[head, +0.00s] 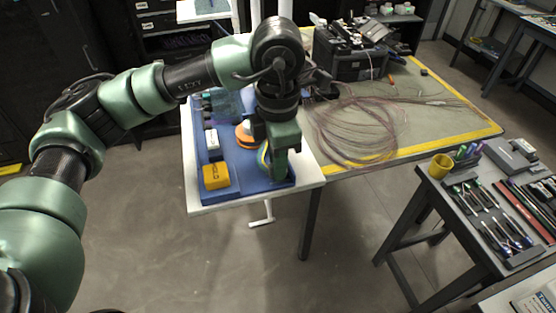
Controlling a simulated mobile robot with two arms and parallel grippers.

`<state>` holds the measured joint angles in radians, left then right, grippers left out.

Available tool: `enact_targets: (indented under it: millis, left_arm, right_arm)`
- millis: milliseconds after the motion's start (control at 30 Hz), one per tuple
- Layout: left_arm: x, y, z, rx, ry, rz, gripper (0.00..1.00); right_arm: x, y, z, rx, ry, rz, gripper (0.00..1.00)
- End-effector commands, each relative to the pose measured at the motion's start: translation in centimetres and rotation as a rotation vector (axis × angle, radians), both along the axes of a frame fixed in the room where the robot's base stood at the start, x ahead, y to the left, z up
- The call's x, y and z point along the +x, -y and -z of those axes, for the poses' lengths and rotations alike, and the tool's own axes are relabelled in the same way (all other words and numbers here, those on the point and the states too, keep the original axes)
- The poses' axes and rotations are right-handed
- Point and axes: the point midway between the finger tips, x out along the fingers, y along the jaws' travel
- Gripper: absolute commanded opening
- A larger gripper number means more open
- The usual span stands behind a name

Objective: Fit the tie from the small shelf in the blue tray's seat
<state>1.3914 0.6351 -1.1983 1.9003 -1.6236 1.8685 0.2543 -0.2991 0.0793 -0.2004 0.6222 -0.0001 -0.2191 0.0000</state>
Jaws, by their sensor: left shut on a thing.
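The blue tray (237,181) lies on a white table in the middle of the view. My left gripper (278,172) points down over the tray's right front part. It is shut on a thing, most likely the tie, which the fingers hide. A small round thing with yellow, white and blue bands (263,154) shows just left of the fingers; I cannot tell whether they touch it. The tray's seat for the tie is not clearly seen and may be behind the gripper. My right gripper is not in view.
The tray also holds a yellow box (215,176), a white box (212,141) and an orange round thing (245,134). A coil of thin cable (355,130) lies on the yellow-edged table to the right. A tool bench (450,205) stands at the right. A small white shelf (203,12) is at the back.

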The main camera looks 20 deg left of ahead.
Motion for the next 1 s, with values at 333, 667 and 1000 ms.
enact_targets:
  millis: [333, 667, 1000]
  left_arm:
    - [0.0, 0.0, 0.6, -0.001, 0.002, 0.001, 0.00]
    - [0.0, 0.0, 0.5, 0.000, 0.001, 0.001, 0.35]
    - [0.2, 0.1, -1.6, -0.002, 0.006, 0.000, 0.35]
  right_arm:
    - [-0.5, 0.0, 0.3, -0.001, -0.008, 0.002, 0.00]
    - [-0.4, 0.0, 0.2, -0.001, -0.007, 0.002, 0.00]
    - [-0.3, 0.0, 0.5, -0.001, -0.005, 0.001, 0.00]
